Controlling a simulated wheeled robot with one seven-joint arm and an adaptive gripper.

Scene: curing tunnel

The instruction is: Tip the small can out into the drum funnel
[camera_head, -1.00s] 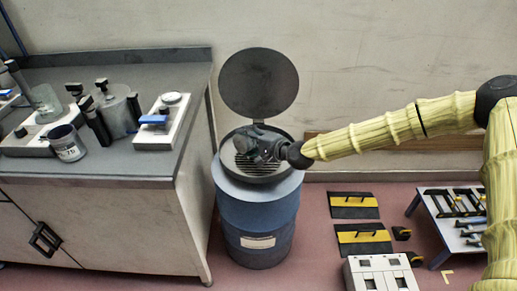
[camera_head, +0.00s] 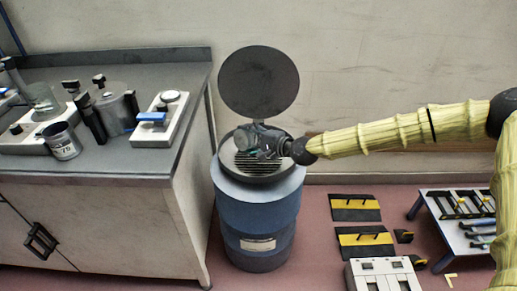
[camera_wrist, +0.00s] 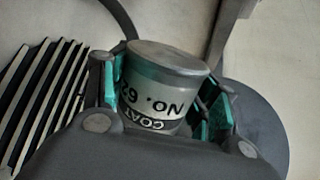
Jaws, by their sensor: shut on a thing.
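My gripper (camera_head: 258,142) is over the drum funnel (camera_head: 285,167) at the end of my yellow-sleeved arm. In the wrist view its green-padded fingers (camera_wrist: 160,100) are shut on the small can (camera_wrist: 150,95), on either side of it. The can is grey with a pale label reading "COAT NO. 62", upside down in that picture. A closed-looking grey end of it faces the picture's top; its other end is hidden by the gripper. The funnel's slatted grate (camera_wrist: 45,95) shows at left there. The funnel sits on a blue drum (camera_head: 257,215), its round lid (camera_head: 258,80) raised behind.
A grey bench (camera_head: 120,165) at left holds another can marked "75" (camera_head: 63,145), a glass beaker (camera_head: 43,98), a metal vessel (camera_head: 116,108) and a white device (camera_head: 162,115). Black-yellow plates (camera_head: 355,207), a white box (camera_head: 382,274) and a low rack (camera_head: 455,222) stand on the floor at right.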

